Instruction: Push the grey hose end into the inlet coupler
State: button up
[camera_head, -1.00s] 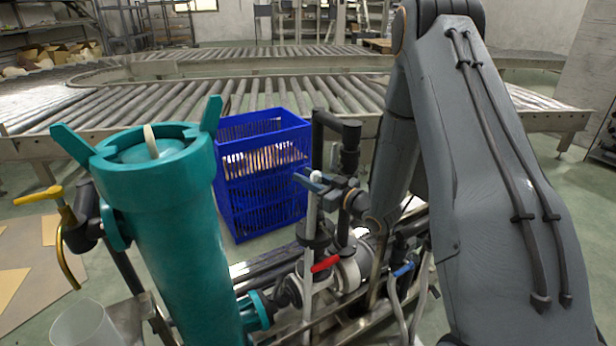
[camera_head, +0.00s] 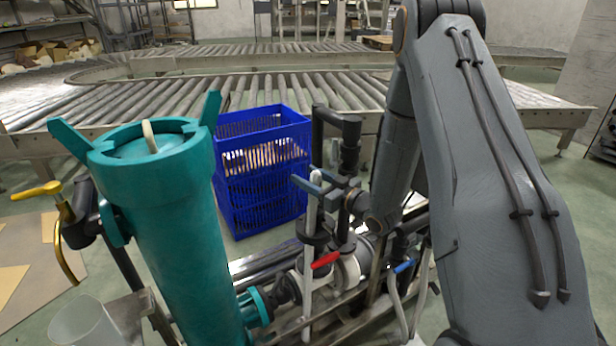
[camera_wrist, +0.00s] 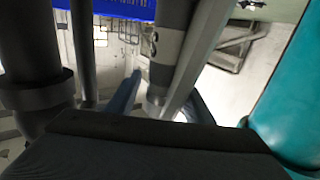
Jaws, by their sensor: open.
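My gripper (camera_head: 320,182) is open, with its two blue-grey fingers on either side of a light grey upright tube (camera_head: 311,212) in the head view. In the wrist view the fingertips (camera_wrist: 160,100) also straddle a grey tube with a paler band (camera_wrist: 166,48). I cannot tell whether the fingers touch it. This tube may be the grey hose; its end is not clearly visible. Grey hoses (camera_head: 398,305) also hang at the lower right of the pipework. I cannot pick out the inlet coupler for certain among the fittings.
A tall teal filter housing (camera_head: 175,230) stands left of the gripper. Dark pipework (camera_head: 349,145) rises close behind it. A red valve handle (camera_head: 326,261) and a blue one (camera_head: 403,267) sit low. A blue crate (camera_head: 262,195) and roller conveyor (camera_head: 270,90) stand behind.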

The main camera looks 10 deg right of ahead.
aim_at(321, 183)
jog(key=v, duration=0.7)
jog(key=shift+s+d, duration=0.1)
jog(key=shift+s, duration=0.05)
